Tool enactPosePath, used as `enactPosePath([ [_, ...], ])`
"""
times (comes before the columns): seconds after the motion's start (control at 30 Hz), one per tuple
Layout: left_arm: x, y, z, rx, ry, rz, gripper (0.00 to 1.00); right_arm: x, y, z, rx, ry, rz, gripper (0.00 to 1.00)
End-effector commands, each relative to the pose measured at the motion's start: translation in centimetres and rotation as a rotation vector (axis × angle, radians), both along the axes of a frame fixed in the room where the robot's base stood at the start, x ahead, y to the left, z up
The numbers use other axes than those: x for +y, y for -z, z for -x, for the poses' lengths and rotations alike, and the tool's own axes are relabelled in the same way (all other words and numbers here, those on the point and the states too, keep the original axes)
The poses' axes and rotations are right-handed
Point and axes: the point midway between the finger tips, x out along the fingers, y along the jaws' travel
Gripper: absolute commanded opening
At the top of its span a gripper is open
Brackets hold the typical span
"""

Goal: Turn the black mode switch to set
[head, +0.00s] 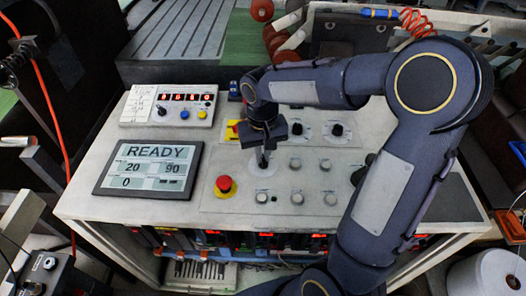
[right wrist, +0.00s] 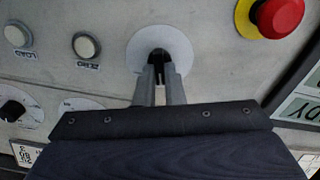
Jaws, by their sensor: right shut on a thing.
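The black mode switch (right wrist: 158,56) sits on a round white plate (right wrist: 184,50) on the sloped control panel. My right gripper (right wrist: 160,74) points down at it, with its two narrow fingers closed on the switch's sides. In the head view my right gripper (head: 263,160) stands over the white plate (head: 254,171) and hides most of the switch. Which mark the switch points to cannot be read. My left gripper is not in view.
A red emergency button (head: 224,185) stands close, left of and in front of the switch. A display (head: 148,168) reads READY. Several grey push buttons (head: 297,198) and black dials (head: 337,130) lie to the right. A box with red digits (head: 168,106) stands behind left.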

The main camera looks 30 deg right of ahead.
Motion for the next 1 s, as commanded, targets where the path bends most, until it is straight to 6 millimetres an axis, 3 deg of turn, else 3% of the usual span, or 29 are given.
enactPosePath([
  [0.5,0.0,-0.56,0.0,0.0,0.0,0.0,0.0,0.21,-0.08,0.0,0.0,-0.384,0.0,0.0],
  [1.0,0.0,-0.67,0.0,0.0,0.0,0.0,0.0,0.26,-0.06,-0.01,-0.001,-0.497,0.001,0.0],
])
